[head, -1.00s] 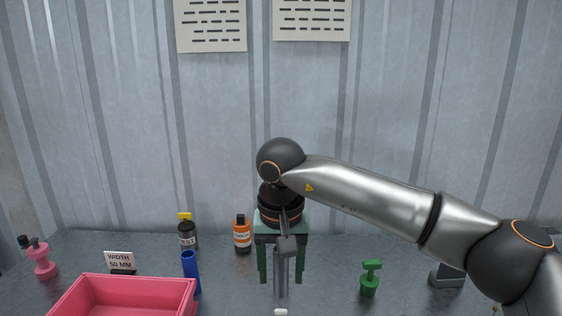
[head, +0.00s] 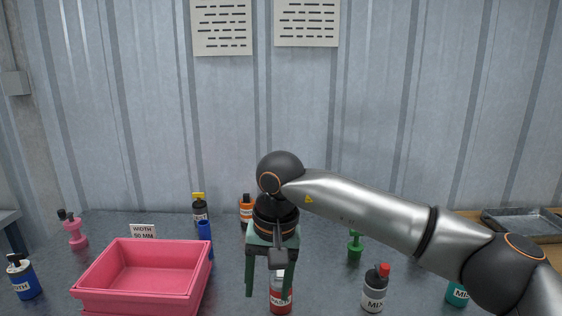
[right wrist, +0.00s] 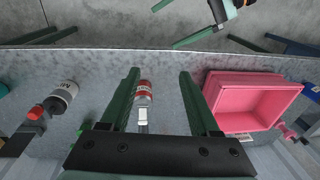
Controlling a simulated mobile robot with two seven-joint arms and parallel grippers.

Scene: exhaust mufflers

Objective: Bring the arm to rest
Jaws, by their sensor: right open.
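My right arm reaches in from the right in the head view, bent down at the wrist. Its gripper (head: 269,288) points down over the workbench, with its two green fingers apart. In the right wrist view the fingers (right wrist: 159,72) are spread, with nothing held. A white bottle with a red label (head: 280,292) stands below them and shows between the fingers in the wrist view (right wrist: 143,92). My left gripper (right wrist: 178,24) shows at the top of the wrist view, beyond the bench edge, its green fingers apart. It is not in the head view.
Pink stacked bins (head: 195,290) stand left of the right gripper. A grey MIX bottle (head: 374,290), a green object (head: 355,247) and a teal bottle (head: 457,293) are to its right. An orange bottle (head: 247,208) is behind. A grey tray (head: 520,224) lies far right.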

